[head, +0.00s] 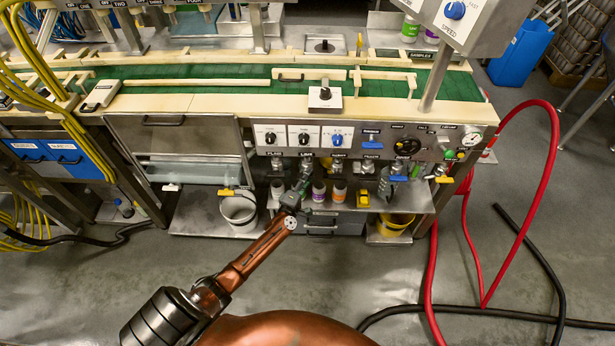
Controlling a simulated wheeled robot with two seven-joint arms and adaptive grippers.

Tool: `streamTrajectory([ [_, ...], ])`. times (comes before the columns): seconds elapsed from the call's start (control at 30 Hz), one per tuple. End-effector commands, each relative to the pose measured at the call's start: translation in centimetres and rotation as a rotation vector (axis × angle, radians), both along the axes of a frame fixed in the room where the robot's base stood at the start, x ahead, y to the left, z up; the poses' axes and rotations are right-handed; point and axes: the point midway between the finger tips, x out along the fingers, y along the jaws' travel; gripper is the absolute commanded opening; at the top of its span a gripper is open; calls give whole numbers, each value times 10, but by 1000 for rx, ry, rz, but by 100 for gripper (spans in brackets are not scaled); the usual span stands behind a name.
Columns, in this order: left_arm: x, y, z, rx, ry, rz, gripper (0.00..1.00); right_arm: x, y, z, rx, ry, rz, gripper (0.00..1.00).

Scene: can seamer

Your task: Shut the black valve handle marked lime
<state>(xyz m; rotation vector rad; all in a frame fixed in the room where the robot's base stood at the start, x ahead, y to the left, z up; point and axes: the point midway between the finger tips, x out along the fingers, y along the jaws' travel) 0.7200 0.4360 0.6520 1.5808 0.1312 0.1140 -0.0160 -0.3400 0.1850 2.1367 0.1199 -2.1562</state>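A row of small valves hangs under the front control panel (365,141). My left gripper (303,187) reaches up from below to the valve second from the left (306,164). It covers the area just under that valve, and no black handle shows clearly there. I cannot tell whether the fingers touch anything or are open or shut. My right gripper is not in view.
Behind the gripper, small bottles (339,191) stand on a low shelf. A white bucket (238,211) is to the left and a yellow bucket (394,224) to the right. Red hose (549,160) and black hose (490,312) lie at the right. The front floor is mostly clear.

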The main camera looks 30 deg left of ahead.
Motion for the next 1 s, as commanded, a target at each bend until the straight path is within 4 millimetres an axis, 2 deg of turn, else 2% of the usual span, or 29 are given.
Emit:
streamTrajectory([
  [0.27, 0, 1, 2, 0, -3, 1, 26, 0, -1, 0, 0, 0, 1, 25],
  [0.43, -11, -2, 1, -3, -1, 1, 26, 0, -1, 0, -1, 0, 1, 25],
  [0.8, -83, -12, 1, 0, -1, 2, 26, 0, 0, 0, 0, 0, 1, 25],
  [1.0, -110, -17, 2, 0, -1, 1, 26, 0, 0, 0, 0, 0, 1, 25],
])
